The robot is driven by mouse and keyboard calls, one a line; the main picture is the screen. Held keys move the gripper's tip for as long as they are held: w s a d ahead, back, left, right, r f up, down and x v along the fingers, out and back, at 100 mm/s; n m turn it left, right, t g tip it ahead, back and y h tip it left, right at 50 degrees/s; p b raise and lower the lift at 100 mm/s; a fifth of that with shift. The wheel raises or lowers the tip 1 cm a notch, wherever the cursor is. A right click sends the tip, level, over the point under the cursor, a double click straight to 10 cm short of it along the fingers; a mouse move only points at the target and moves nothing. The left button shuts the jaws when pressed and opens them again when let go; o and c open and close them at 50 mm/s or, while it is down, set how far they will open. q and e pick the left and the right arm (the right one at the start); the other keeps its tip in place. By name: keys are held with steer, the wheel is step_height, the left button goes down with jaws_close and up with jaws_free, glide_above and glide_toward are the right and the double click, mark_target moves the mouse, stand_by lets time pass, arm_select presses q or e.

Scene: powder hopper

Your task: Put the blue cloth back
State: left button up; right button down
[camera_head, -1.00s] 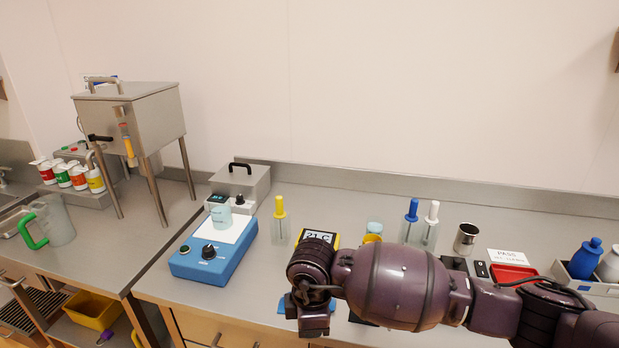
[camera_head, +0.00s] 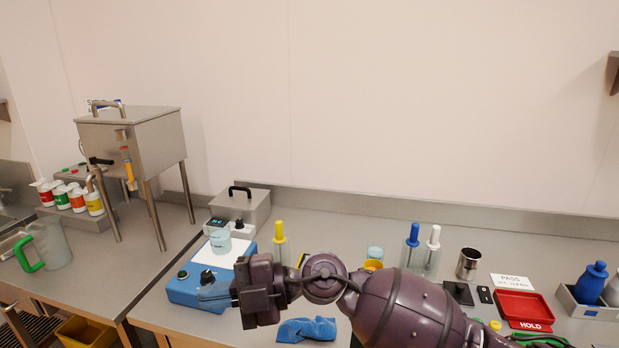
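The blue cloth (camera_head: 306,329) lies crumpled on the steel counter near its front edge, just below my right wrist. My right arm comes in from the right, and my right gripper (camera_head: 214,292) points left in front of the blue stirrer-like device. The gripper is apart from the cloth, to its upper left. Its fingers are seen small and edge-on, so their gap is not clear. My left gripper is not in view.
The blue device (camera_head: 190,287) carries a beaker (camera_head: 220,240). A yellow-capped bottle (camera_head: 279,243), blue- and white-capped bottles, a metal cup (camera_head: 468,264) and a red HOLD tray (camera_head: 524,308) stand on the counter. A steel hopper (camera_head: 140,140) stands at left.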

steer(key=w+d+r+m+t+y, duration=0.3)
steer(key=w+d+m+t, duration=0.55)
steer(key=t, duration=0.45)
steer(key=d+f+m+t+h+b, duration=0.1)
steer(key=d+f+m+t+h, duration=0.6)
steer(key=d+f+m+h, duration=1)
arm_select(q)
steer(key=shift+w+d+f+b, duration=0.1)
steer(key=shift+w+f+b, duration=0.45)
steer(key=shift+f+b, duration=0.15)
arm_select(e)
steer(key=s+d+f+m+g+h, duration=0.1)
steer(key=s+d+f+m+g, duration=0.2)
steer(key=s+d+f, duration=0.5)
steer(key=s+d+f+m+g+h, duration=0.2)
steer(key=s+d+f, duration=0.6)
steer(key=s+f, duration=0.6)
steer(key=shift+s+f+m+g, duration=0.2)
steer(key=shift+m+g, duration=0.3)
steer(key=shift+m, duration=0.05)
steer(key=shift+d, duration=0.1)
